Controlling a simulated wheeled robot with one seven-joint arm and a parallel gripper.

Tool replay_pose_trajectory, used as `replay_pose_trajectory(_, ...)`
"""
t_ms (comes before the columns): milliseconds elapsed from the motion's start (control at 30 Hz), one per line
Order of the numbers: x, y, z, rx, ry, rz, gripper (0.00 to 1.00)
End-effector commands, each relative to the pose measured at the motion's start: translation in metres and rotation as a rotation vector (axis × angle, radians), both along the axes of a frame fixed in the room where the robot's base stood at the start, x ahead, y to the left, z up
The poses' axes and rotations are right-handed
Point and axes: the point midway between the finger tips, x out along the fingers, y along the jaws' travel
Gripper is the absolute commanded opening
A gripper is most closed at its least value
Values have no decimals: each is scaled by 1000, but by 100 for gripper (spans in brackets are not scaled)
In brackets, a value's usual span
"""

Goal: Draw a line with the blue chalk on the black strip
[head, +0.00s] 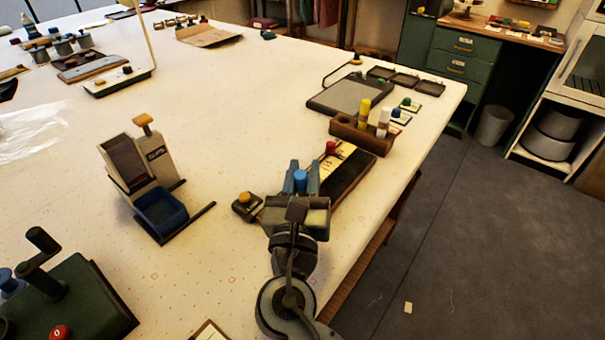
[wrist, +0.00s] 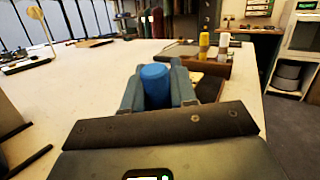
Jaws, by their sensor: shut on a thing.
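My gripper (head: 300,178) is shut on the blue chalk (head: 300,181), which stands upright between the fingers. The wrist view also shows the blue chalk (wrist: 155,79) between both fingers. A long dark board (head: 350,178) lies just beyond and right of my gripper, with a pale strip and a red knob (head: 331,147) on it. My gripper hides its near end. The board shows partly in the wrist view (wrist: 209,89), behind the right finger. I cannot clearly tell the black strip from the board's dark surface. The chalk's lower end is hidden.
A wooden holder (head: 348,131) with a yellow and a white stick stands behind the board. A small dark block with a yellow knob (head: 245,204) sits left of my gripper. A device with a blue tray (head: 160,215) stands further left. The table's right edge is close.

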Motion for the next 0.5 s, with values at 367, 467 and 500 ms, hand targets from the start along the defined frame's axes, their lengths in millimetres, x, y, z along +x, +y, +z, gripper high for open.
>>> replay_pose_trajectory(367, 6, -5, -1, -1, 0, 0, 0)
replay_pose_trajectory(467, 9, -7, -1, -1, 0, 0, 0)
replay_pose_trajectory(500, 10, -8, -1, -1, 0, 0, 0)
